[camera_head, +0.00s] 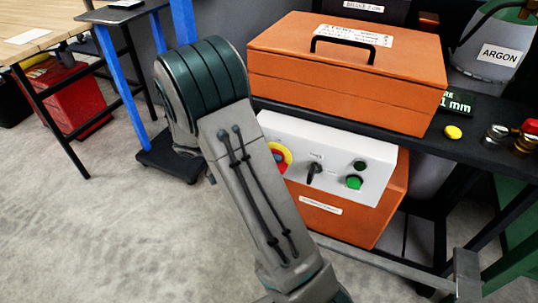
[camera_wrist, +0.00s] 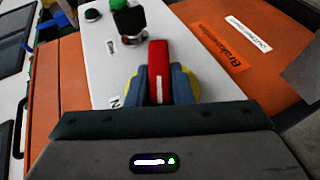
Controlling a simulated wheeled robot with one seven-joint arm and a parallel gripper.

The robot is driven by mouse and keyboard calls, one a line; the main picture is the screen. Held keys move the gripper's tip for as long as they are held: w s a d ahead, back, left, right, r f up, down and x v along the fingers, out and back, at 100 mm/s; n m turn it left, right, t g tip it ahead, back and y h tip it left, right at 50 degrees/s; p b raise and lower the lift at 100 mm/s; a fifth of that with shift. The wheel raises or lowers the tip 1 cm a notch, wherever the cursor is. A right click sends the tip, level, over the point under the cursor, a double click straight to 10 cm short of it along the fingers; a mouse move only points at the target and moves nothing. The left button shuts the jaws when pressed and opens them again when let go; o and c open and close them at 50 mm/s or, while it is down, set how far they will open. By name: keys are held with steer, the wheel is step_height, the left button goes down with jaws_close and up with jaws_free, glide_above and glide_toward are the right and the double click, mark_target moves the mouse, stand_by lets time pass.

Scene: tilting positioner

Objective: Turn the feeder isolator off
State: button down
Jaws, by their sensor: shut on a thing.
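The feeder isolator has a red handle (camera_wrist: 158,62) on a yellow disc (camera_wrist: 190,92), set on a white control panel (camera_wrist: 97,52). In the wrist view my gripper (camera_wrist: 160,88) is shut on the red handle, with a blue-grey finger on each side of it. A letter N shows on the panel left of the disc; other marks are hidden. In the head view the isolator (camera_head: 284,156) is partly hidden behind my arm, on the left of the white panel (camera_head: 335,165). My gripper is hidden there.
Right of the isolator, the panel carries a black selector switch (camera_head: 313,170) and a green button (camera_head: 354,183). An orange toolbox (camera_head: 345,85) stands on the shelf above. An argon cylinder (camera_head: 497,50) is at the right. Open floor (camera_head: 90,220) lies to the left.

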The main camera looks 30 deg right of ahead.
steer(key=shift+f+n+g+h+p, duration=0.15)
steer(key=shift+n+g+h+p, duration=0.6)
steer(key=shift+g+h, duration=0.6)
steer(key=shift+h, duration=0.25)
steer(key=c, duration=1.3)
jaws_free()
steer(key=shift+w+a+t, duration=0.1)
steer(key=shift+t, duration=0.15)
steer(key=p+v, duration=0.2)
steer(key=v, duration=1.1)
steer(key=shift+w+a+f, duration=0.1)
steer(key=shift+w+a, duration=0.1)
steer(key=shift+a, duration=0.05)
